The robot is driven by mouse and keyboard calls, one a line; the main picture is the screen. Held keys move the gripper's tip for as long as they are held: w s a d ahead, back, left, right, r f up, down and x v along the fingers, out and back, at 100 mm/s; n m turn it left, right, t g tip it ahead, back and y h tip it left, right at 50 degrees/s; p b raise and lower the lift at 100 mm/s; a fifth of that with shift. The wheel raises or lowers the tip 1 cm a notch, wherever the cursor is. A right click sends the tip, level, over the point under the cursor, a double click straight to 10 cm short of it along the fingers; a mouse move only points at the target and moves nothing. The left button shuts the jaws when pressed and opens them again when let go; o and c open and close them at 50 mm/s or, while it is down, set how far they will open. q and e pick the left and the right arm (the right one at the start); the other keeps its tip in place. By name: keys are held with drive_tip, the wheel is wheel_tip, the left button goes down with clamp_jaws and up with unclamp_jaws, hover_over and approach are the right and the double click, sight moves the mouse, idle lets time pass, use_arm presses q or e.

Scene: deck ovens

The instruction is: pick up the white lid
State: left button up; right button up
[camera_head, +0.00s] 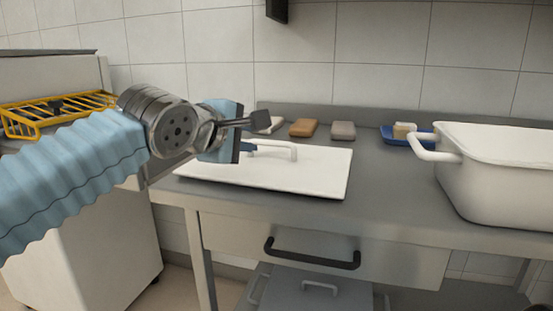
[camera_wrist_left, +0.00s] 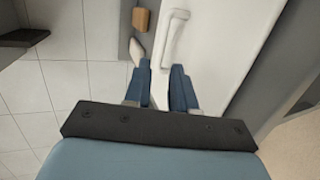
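The white lid (camera_head: 310,174) lies flat on the grey counter, with a raised white bar handle (camera_head: 280,149) on top. In the left wrist view the lid (camera_wrist_left: 215,45) fills the upper right, and its handle (camera_wrist_left: 172,38) stands just ahead of the fingers. My left gripper (camera_head: 252,149) is over the lid's back left part, close to the handle's left end. In the left wrist view its two blue fingers (camera_wrist_left: 164,86) are apart with nothing between them. The gripper's body hides part of the lid's far left edge. My right gripper is in no view.
A large white pot (camera_head: 500,185) stands on the counter (camera_head: 390,200) at the right. Behind the lid lie a brown block (camera_head: 303,128), a grey block (camera_head: 343,131) and a blue dish (camera_head: 392,136). A yellow wire rack (camera_head: 60,110) is at the left.

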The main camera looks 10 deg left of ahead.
sight(271, 143)
use_arm(q)
drive_tip(key=x, duration=0.6)
drive_tip(key=p+x, duration=0.1)
drive_tip(key=x, duration=0.4)
drive_tip(key=shift+w+f+p, duration=0.1)
drive_tip(key=shift+f+p, duration=0.15)
drive_tip(key=shift+p, duration=0.05)
clamp_jaws()
